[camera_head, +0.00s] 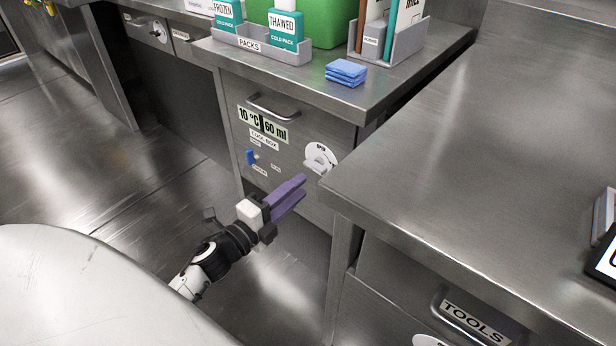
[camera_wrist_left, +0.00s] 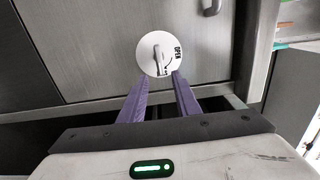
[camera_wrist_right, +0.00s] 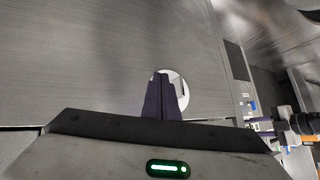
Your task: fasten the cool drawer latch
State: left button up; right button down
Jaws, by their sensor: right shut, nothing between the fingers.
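The cool box drawer (camera_head: 290,135) is closed or nearly so, with a bar handle (camera_head: 272,108) above its label. Its latch, a white round dial with a raised grip (camera_head: 320,160), is on the right of the front. In the left wrist view the dial (camera_wrist_left: 147,66) faces me, with "OPEN" and an arrow at its right side. My left gripper (camera_head: 303,187) is open and empty in front of and below the dial. Its purple fingertips (camera_wrist_left: 158,76) appear apart, near the dial's lower edge; contact cannot be told. My right gripper (camera_wrist_right: 163,76) is shut and empty, seen only in its wrist view.
A white disc (camera_wrist_right: 179,84) lies behind the right fingertips on a drawer front. A blue switch (camera_head: 251,157) is left of the latch. The steel counter (camera_head: 470,150) juts out at right, above the tools drawer (camera_head: 475,322). Open floor lies left.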

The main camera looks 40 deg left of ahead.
pick_arm(q)
jog(key=s, duration=0.3)
jog(key=shift+s+a, duration=0.1)
jog(key=shift+a, duration=0.05)
dwell(0.3)
